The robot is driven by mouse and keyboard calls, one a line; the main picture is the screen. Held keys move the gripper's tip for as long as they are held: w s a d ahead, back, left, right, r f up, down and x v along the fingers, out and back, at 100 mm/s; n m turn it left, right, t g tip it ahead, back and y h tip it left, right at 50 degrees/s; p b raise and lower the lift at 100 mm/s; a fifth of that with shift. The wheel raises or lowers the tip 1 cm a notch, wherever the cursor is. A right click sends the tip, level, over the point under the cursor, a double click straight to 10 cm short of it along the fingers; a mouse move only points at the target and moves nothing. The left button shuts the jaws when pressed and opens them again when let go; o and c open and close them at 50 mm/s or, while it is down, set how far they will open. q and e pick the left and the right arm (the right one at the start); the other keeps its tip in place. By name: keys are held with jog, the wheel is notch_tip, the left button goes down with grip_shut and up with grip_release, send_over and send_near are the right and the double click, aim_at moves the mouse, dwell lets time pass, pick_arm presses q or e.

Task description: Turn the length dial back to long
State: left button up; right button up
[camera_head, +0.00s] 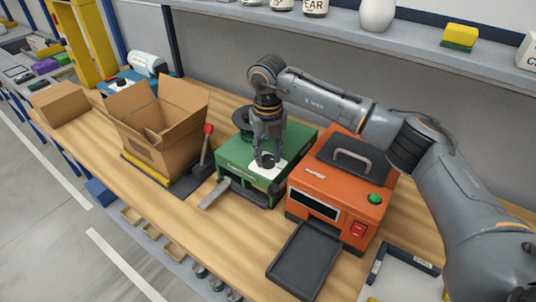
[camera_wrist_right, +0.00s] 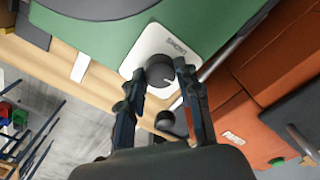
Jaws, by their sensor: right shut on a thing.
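The length dial is a dark round knob on a white plate (camera_wrist_right: 150,45) on top of the green machine (camera_head: 236,158). The dial (camera_wrist_right: 159,74) shows between the fingers in the right wrist view. My right gripper (camera_head: 267,162) reaches down from above onto the plate, and its fingers (camera_wrist_right: 157,80) are shut on the dial's sides. In the head view the gripper's fingers partly cover the dial. My left gripper is in neither view.
An orange machine (camera_head: 310,178) with a handled lid and a dark tray stands close to the right of the green one. A lever with a red knob (camera_head: 208,129) and an open cardboard box (camera_head: 150,138) stand to the left. A shelf (camera_head: 350,35) runs above.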

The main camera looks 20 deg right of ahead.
aim_at(268, 158)
jog(key=o, duration=1.2)
jog(key=shift+c, duration=0.2)
jog(key=shift+r, duration=0.15)
notch_tip(268, 158, up, 12)
